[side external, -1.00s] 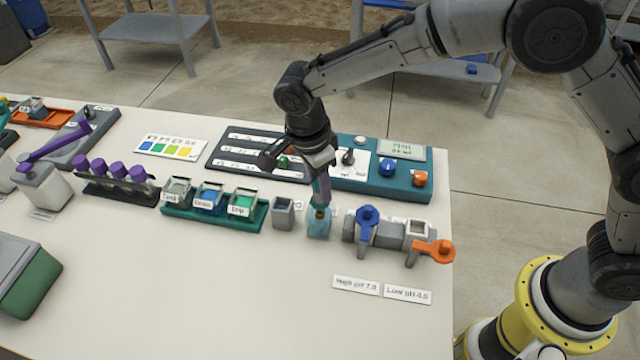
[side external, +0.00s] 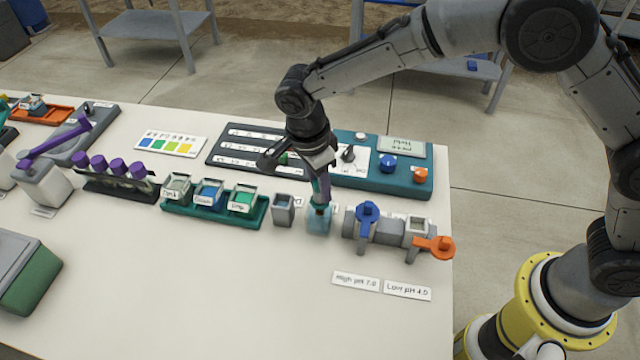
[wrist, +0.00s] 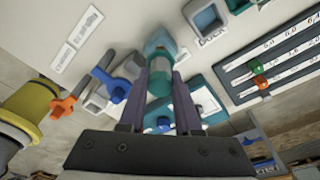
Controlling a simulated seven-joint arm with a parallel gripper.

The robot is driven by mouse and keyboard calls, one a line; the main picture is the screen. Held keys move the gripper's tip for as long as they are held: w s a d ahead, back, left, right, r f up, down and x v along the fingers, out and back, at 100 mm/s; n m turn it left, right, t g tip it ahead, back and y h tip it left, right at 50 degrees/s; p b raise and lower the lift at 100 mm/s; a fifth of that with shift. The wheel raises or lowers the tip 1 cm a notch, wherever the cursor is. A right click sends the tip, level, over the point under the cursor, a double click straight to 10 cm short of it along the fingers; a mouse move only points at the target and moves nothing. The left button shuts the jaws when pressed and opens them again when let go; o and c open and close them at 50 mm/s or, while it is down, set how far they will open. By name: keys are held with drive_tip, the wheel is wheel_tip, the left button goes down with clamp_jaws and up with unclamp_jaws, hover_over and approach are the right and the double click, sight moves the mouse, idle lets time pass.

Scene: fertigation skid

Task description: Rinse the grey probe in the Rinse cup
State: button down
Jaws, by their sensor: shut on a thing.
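My gripper (side external: 322,172) points down near the right end of the table. It is shut on the probe (side external: 320,190), a slim upright body with teal and grey parts. The probe also shows between the two fingers in the wrist view (wrist: 158,85). The light-blue, see-through cup (side external: 319,226) is directly below it, and the probe's lower end overlaps the cup's mouth. How deep the tip sits inside is unclear. The cup's label cannot be read; part of the cup shows beyond the probe in the wrist view (wrist: 160,42).
A grey dock (side external: 283,212) stands just left of the cup. Grey valves with a blue handle (side external: 367,212) and an orange handle (side external: 436,246) are close on the right. A teal meter box (side external: 400,180) lies behind.

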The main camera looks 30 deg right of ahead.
drive_tip(key=shift+r, duration=0.6)
drive_tip(key=shift+f, duration=0.1)
drive_tip(key=shift+f, duration=0.75)
drive_tip(key=shift+r, duration=0.15)
drive_tip(key=shift+r, duration=0.7)
drive_tip(key=shift+f, duration=0.2)
drive_tip(key=shift+f, duration=0.65)
